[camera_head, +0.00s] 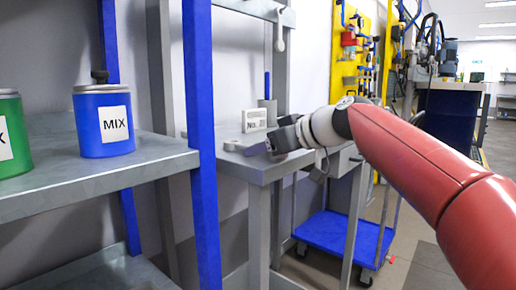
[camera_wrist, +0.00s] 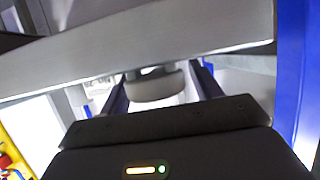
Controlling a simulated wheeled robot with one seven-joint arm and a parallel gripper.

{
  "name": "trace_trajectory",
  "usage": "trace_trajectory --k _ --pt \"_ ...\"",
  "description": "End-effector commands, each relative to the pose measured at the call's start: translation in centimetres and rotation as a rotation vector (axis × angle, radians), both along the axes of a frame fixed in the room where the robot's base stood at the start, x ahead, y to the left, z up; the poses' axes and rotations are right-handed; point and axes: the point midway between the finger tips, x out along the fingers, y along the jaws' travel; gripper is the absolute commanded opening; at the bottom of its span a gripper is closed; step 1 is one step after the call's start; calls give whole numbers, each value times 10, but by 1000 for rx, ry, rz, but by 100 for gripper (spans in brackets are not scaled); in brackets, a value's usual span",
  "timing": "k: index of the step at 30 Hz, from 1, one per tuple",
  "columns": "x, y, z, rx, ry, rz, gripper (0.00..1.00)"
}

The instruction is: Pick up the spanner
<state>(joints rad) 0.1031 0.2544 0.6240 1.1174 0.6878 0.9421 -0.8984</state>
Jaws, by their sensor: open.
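My gripper (camera_head: 271,146) is open just above the front of the grey workbench (camera_head: 262,172) in the head view. A pale grey rounded piece (camera_head: 231,146) on the bench left of the gripper may be the spanner; it is too small to be sure. In the wrist view my gripper (camera_wrist: 160,78) has its dark fingers apart. A light grey rounded piece (camera_wrist: 152,90) shows in the gap between them, possibly the same piece. I cannot tell whether the fingers touch it. Most of its shape is hidden.
A "No. 21" block (camera_head: 254,120) and a grey cylinder (camera_head: 268,108) stand at the bench back. A blue post (camera_head: 200,150) rises left of the bench. A shelf (camera_head: 95,178) holds a blue MIX drum (camera_head: 103,122) and a green drum (camera_head: 12,135). A blue trolley (camera_head: 345,235) is right.

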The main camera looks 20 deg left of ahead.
Motion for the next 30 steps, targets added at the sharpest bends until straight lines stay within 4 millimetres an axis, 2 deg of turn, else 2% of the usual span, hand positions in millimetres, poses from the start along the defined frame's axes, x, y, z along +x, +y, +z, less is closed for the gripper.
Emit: trace_trajectory --k 5,6,18,22,24,30 --pt "0 0 0 0 0 -1 64" --pt "0 0 0 0 0 -1 61" --pt "0 0 0 0 0 -1 11" --pt "0 0 0 0 0 0 10" --pt "0 0 0 -1 0 0 0" --pt "0 0 9 -2 1 2 0"
